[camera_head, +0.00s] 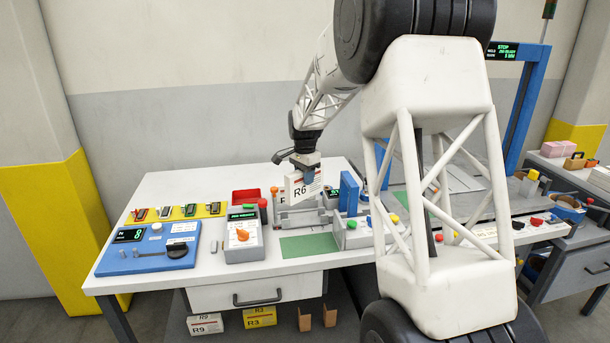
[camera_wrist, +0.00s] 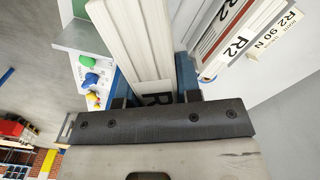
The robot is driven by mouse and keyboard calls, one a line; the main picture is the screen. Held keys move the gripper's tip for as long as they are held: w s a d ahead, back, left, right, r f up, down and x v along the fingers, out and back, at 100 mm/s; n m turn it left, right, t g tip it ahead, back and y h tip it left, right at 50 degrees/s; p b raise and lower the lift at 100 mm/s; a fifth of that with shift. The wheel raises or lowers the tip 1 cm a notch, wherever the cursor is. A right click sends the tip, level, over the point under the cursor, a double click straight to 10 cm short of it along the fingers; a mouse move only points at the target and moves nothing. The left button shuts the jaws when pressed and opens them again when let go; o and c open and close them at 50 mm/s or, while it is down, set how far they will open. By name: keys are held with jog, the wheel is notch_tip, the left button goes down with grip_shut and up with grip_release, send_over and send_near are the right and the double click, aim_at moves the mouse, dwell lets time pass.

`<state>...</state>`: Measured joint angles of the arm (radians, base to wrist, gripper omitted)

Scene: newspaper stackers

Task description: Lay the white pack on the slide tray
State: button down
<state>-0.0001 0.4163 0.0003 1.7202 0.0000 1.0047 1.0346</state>
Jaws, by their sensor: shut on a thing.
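My gripper (camera_head: 306,168) is shut on a white pack (camera_head: 302,187) lettered R6 and holds it upright, on edge. The pack is over a grey metal tray-like fixture (camera_head: 296,222) on the white bench; I cannot tell whether it touches it, or whether this fixture is the slide tray. In the wrist view the white pack (camera_wrist: 140,40) runs away from the jaws, with part of a black letter near them.
White packs lettered R2 (camera_wrist: 232,38) show at right in the wrist view. On the bench, a blue upright block (camera_head: 349,190) stands right of the fixture, a grey box with an orange knob (camera_head: 242,238) to its left, and a green mat (camera_head: 309,245) in front. My arm hides the bench's right part.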

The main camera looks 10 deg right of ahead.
jog(key=m, duration=0.2)
jog(key=f+m, duration=0.1)
jog(key=m, duration=0.1)
jog(key=w+m, duration=0.1)
jog(key=m, duration=0.1)
jog(key=shift+f, duration=0.35)
jog(key=shift+f, duration=0.1)
dwell(0.4)
jog(key=shift+f, duration=3.8)
jog(key=shift+f, duration=0.45)
jog(key=shift+s+f, duration=0.1)
jog(key=shift+f, duration=0.3)
